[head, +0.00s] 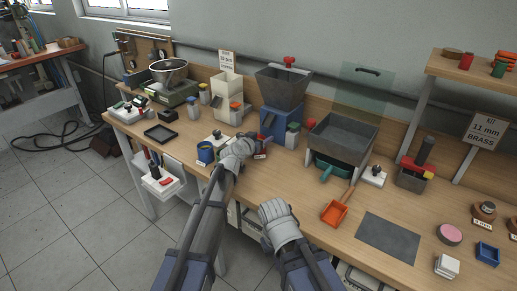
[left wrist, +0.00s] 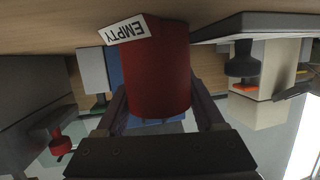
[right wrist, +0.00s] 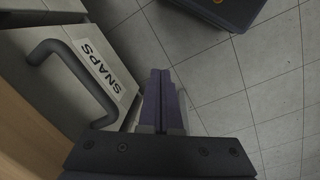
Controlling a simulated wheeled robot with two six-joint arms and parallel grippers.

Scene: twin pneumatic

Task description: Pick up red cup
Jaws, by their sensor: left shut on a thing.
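The red cup (left wrist: 158,70) fills the middle of the left wrist view, between the fingers of my left gripper (left wrist: 160,112), which is shut on it. An EMPTY label (left wrist: 124,31) is next to the cup. I cannot tell whether the cup still touches the bench. My right gripper (right wrist: 164,75) has its fingers together with nothing between them, out over the floor in front of the bench.
A blue cup (head: 205,153) stands left of my left gripper. A blue machine with a grey hopper (head: 283,86) stands behind it. A grey tray (head: 342,138) and an orange scoop (head: 335,212) are to the right. A drawer labelled SNAPS (right wrist: 88,65) is beside my right gripper.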

